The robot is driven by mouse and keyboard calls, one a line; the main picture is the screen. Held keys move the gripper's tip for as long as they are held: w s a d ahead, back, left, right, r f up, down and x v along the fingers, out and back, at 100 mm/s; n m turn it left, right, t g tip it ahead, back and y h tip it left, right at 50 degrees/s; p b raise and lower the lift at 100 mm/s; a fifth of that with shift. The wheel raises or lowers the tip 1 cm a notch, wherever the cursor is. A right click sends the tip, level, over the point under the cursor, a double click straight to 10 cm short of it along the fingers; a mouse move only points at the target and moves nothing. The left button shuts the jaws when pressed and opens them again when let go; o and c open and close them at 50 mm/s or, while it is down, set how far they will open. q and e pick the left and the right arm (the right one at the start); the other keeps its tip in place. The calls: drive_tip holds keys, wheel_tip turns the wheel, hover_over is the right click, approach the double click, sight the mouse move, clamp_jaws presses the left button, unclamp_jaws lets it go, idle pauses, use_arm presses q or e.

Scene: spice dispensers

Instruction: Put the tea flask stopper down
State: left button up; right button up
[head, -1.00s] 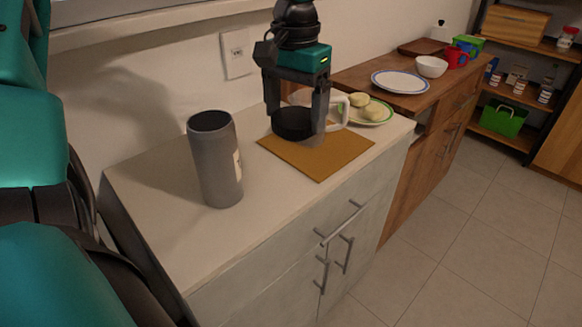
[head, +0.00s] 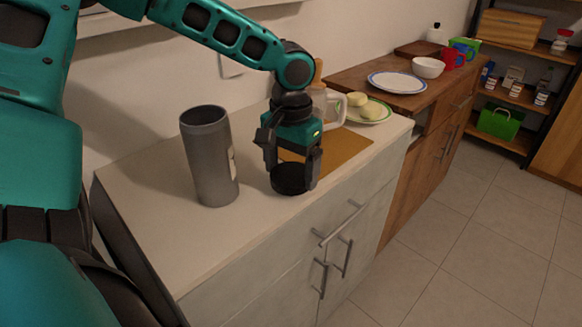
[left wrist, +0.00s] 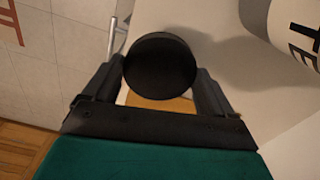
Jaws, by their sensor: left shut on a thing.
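The tea flask stopper is a round black disc (head: 289,179), held between the fingers of my left gripper (head: 292,176). It also shows as a black disc in the left wrist view (left wrist: 160,66), with a finger on each side. The gripper is over the front part of the counter, to the right of the flask; whether the stopper touches the counter I cannot tell. The tea flask (head: 209,160) is a tall grey open cylinder standing upright; its lettered side shows in the left wrist view (left wrist: 297,30). My right gripper is not in view.
A brown mat (head: 345,147) lies behind the gripper on the pale counter (head: 150,215). A plate with pale round food (head: 364,117) and a pale handled vessel (head: 331,108) stand further back. Bare counter lies in front of the flask and near the front edge.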

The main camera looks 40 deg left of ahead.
sight(292, 175)
use_arm(q)
drive_tip(key=shift+f, duration=0.1)
drive_tip(key=o, duration=0.8)
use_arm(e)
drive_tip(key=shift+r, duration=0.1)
use_arm(q)
drive_tip(key=shift+r, duration=0.45)
wheel_tip(292, 175, up, 12)
drive_tip(key=p, duration=0.2)
drive_tip(key=shift+f+p, duration=0.25)
drive_tip(key=shift+p, duration=0.05)
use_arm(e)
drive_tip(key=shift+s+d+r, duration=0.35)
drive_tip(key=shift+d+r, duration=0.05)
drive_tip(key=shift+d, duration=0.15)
use_arm(q)
drive_tip(key=shift+d, duration=0.1)
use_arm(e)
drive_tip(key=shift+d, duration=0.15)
